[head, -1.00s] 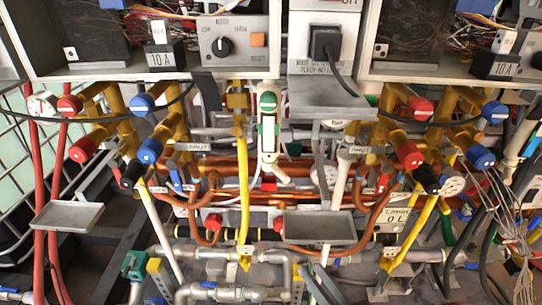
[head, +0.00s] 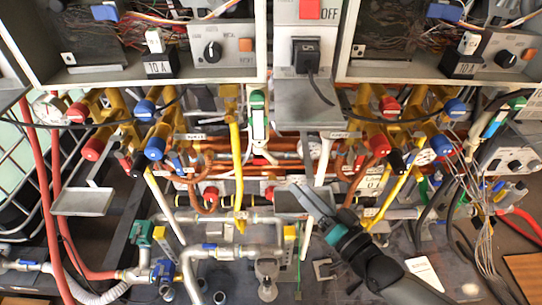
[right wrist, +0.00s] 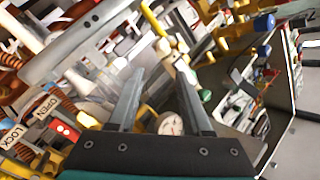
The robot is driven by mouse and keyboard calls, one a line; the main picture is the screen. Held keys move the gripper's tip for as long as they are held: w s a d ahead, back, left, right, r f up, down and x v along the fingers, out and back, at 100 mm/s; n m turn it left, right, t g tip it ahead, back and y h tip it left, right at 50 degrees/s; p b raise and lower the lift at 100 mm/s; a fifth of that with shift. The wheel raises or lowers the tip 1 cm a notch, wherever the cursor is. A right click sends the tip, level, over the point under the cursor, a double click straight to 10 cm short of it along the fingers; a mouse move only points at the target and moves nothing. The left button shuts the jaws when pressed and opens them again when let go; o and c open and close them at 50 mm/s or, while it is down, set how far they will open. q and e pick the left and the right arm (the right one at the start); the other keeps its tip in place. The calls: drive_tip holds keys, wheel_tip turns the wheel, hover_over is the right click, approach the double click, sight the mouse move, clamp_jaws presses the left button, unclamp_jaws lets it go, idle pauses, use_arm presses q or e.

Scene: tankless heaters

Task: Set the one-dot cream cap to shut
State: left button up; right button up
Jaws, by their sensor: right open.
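I cannot make out a cream cap with one dot for sure in either view. My right gripper (head: 307,198) comes in from the lower right in the head view, its fingers pointing up and left in front of the lower pipes and a grey tray. In the right wrist view my right gripper (right wrist: 160,76) has its two fingers apart with nothing held between them. A round gauge (right wrist: 171,124) shows between the fingers, farther off. My left gripper is not in view.
Yellow manifolds with red caps (head: 381,145), blue caps (head: 155,148) and black caps crowd below two open grey cabinets. A grey tray (head: 82,202) juts out at left. An OPEN label (right wrist: 45,107) and a LOCK label (right wrist: 13,136) show in the right wrist view. Loose wires hang at right.

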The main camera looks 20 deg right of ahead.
sight(278, 165)
drive_tip(key=x, duration=1.3)
clamp_jaws()
idle(1.2)
